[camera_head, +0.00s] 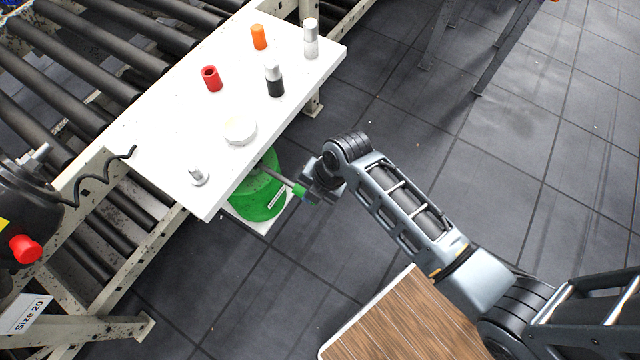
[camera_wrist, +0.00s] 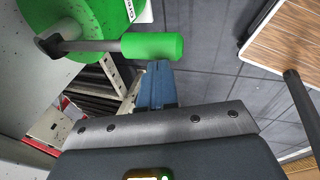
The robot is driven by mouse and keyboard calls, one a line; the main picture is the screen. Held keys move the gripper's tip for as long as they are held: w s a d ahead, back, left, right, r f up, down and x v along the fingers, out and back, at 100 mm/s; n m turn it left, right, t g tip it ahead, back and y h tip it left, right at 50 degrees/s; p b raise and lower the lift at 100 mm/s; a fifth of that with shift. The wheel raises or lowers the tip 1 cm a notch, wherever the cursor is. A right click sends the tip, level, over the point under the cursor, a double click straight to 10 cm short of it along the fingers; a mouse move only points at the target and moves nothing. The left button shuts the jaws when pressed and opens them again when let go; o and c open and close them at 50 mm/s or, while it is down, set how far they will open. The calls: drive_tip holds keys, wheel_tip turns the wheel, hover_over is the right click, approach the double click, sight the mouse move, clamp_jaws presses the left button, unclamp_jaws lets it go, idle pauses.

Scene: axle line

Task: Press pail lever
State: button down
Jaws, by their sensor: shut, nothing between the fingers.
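A green pail (camera_head: 258,198) stands low beside the white table, partly hidden under its edge. It also shows at the top left of the wrist view (camera_wrist: 108,14). Its lever is a grey rod (camera_wrist: 88,46) with a green handle (camera_wrist: 152,46) sticking out from the pail. The handle shows in the head view (camera_head: 299,191), close to my gripper (camera_head: 308,196). My gripper's shut fingers (camera_wrist: 158,68) are empty, their tips at the lower edge of the handle near its right end. I cannot tell whether they touch it.
The white table (camera_head: 160,150) holds a red cup (camera_head: 211,78), an orange cylinder (camera_head: 259,37), a black-and-white cylinder (camera_head: 274,80) and a white round part (camera_head: 239,130). Roller conveyors (camera_head: 100,40) lie behind it. A wood-topped surface (camera_head: 405,320) is at the bottom. Dark floor (camera_head: 480,180) is open at right.

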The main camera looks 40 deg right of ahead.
drive_tip(key=v, duration=0.9)
drive_tip(key=shift+s+d, duration=0.25)
drive_tip(key=shift+s, duration=0.05)
drive_tip(key=shift+r, duration=0.1)
drive_tip(key=s+d+r+m+t+h, duration=0.2)
drive_tip(key=s+m+t, duration=0.3)
drive_tip(key=s+m, duration=0.65)
drive_tip(key=s+a+r+m+t, duration=0.1)
drive_tip(key=s+r+m+t, duration=0.2)
drive_tip(key=r, duration=0.7)
drive_tip(key=s+a+r+m+t+h, duration=0.1)
drive_tip(key=s+r+m+t, duration=0.3)
drive_tip(key=s+r+m, duration=0.4)
wheel_tip(320, 180, up, 2)
drive_tip(key=shift+s+r, duration=0.2)
drive_tip(key=shift+s, duration=0.05)
